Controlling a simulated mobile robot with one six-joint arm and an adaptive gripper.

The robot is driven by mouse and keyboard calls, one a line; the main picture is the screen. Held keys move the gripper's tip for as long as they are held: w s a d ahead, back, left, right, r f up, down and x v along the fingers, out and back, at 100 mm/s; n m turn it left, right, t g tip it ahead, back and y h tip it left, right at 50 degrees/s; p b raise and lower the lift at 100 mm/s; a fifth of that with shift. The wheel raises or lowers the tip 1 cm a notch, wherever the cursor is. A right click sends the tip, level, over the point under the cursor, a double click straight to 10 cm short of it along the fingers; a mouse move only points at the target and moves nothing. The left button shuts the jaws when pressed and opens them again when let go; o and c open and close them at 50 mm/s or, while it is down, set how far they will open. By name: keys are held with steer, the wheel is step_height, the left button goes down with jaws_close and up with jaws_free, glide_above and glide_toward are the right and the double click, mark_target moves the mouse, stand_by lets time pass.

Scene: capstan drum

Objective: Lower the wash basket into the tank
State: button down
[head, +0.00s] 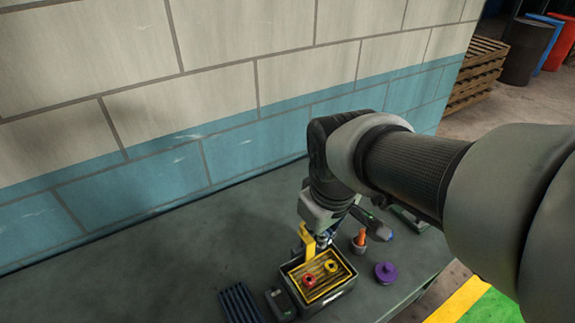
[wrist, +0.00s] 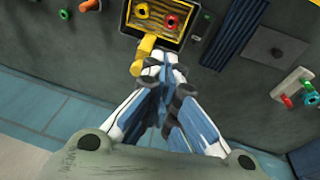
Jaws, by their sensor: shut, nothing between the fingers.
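The wash basket (head: 320,261) is yellow and slatted, with a red ring and a yellowish ring on its floor. It sits inside the dark open-topped tank (head: 332,297), its rim near the tank's top; I cannot tell how deep it rests. A yellow upright handle (head: 306,240) stands at the wall side of the basket, and also shows in the wrist view (wrist: 146,48). My gripper (head: 322,241) is beside that handle, above the tank's wall-side edge. In the wrist view its blue-and-white fingers (wrist: 165,72) are together and empty, close to the handle; contact is unclear.
On the bench (head: 180,280), a blue ribbed rack (head: 240,303) and a dark device (head: 280,302) lie left of the tank. A purple knobbed disc (head: 386,273) and a cup with an orange piece (head: 360,240) are to the right. The block wall (head: 150,170) stands behind.

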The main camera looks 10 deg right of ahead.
steer(key=w+r+n+g+p, duration=0.2)
steer(key=w+n+p, duration=0.2)
steer(key=w+p, duration=0.3)
steer(key=n+g+p, duration=0.1)
steer(key=n+p, duration=0.2)
steer(key=p, duration=0.4)
glide_toward(304, 225)
steer(key=shift+w+a+f+h+b, duration=0.15)
steer(key=shift+a+h+b, duration=0.15)
steer(key=shift+a, duration=0.05)
steer(key=shift+f, duration=0.15)
steer(key=f+b, duration=0.1)
steer(key=f, duration=0.1)
steer(key=f+b, duration=0.4)
steer(key=shift+s+d+f, duration=0.2)
steer(key=shift+d+f, duration=0.15)
steer(key=shift+b, duration=0.3)
